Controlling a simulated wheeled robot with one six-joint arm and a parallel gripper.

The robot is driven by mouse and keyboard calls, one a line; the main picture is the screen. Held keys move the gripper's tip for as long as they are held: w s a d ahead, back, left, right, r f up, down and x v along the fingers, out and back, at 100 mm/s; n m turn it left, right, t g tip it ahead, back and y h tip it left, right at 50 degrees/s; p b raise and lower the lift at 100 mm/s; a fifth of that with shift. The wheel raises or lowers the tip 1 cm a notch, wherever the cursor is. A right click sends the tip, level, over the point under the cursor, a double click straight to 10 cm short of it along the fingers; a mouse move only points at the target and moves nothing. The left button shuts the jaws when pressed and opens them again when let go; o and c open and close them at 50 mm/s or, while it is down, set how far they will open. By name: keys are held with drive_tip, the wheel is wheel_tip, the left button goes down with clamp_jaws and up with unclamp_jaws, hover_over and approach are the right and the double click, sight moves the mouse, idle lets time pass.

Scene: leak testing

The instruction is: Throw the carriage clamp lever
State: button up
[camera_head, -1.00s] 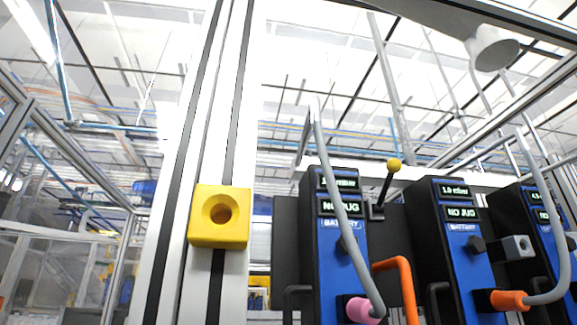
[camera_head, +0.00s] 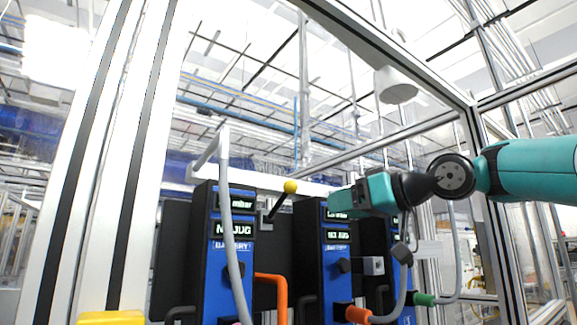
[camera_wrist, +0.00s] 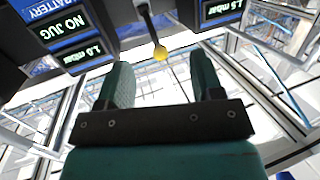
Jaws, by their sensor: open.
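The clamp lever is a black stick with a yellow ball knob (camera_head: 290,187). It tilts up to the right from a small grey bracket between two blue-and-black test units. My teal gripper (camera_head: 338,203) reaches in from the right in the head view, its fingers pointing left towards the knob, with a gap between. In the wrist view the knob (camera_wrist: 160,54) shows beyond and between the two open fingertips of my gripper (camera_wrist: 160,72). Nothing is held. The carriage itself cannot be made out.
Blue-and-black test units (camera_head: 232,262) with small displays stand in a row. A grey hose (camera_head: 226,200) and an orange handle (camera_head: 277,290) stick out in front. A yellow block (camera_head: 112,318) sits at the lower left. Metal frame posts (camera_head: 128,150) stand left and right.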

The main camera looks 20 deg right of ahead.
sight(296, 185)
wheel_tip(296, 185, up, 7)
drive_tip(key=d+n+t+p, duration=0.1)
drive_tip(key=d, duration=0.1)
drive_tip(key=p+x, duration=0.7)
drive_tip(key=x, duration=0.8)
drive_tip(key=shift+a, duration=0.3)
drive_tip(key=shift+w+a+f, duration=0.1)
drive_tip(key=shift+w+a, duration=0.2)
drive_tip(key=shift+w, duration=0.2)
